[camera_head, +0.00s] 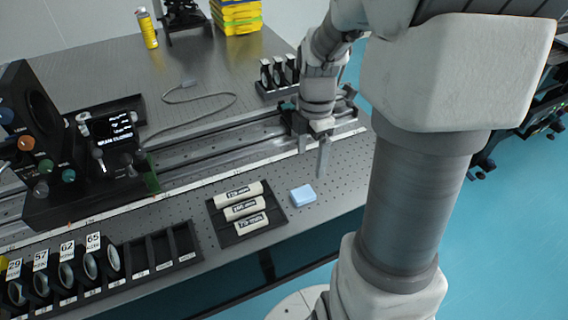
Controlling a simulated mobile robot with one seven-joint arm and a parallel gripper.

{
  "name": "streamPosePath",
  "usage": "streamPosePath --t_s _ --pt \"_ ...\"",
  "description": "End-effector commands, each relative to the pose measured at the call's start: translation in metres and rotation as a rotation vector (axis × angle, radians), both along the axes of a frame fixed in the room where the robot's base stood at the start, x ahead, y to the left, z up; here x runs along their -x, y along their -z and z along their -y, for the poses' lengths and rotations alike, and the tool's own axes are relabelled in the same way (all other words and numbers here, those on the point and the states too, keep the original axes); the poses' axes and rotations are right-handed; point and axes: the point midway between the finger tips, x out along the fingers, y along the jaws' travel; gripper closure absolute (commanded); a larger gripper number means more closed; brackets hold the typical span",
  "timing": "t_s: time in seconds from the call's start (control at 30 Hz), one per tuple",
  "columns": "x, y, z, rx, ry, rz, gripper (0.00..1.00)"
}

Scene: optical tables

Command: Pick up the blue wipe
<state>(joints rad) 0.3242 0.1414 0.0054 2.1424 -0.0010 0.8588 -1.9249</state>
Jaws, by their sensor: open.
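The blue wipe (303,194) is a small light blue folded pad lying flat on the optical table (330,207) near its front edge. It sits just right of a black tray. My gripper (322,172) points down above and slightly right of the wipe in the picture, apart from it. The gripper is open and nothing shows between its fingers. The wipe is fully visible.
A black tray (217,215) holds several white labelled cylinders left of the wipe. A rail (215,150) runs behind it. A rack of lenses (190,255) stands front left. A yellow bottle (147,30) and yellow boxes (237,17) are at the back.

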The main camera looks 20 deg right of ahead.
Motion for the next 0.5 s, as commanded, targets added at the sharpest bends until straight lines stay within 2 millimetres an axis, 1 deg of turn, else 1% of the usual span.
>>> streamPosePath --t_s 0.03,0.2,0.3,0.5 --pt "0.001 0.016 -0.001 -0.002 0.000 -0.004 0.10" --pt "0.001 0.050 -0.001 -0.001 0.000 -0.004 0.10" --pt "0.000 0.064 -0.001 -0.001 0.000 -0.002 0.10" --pt "-0.001 0.076 -0.002 0.000 0.000 0.000 0.10"
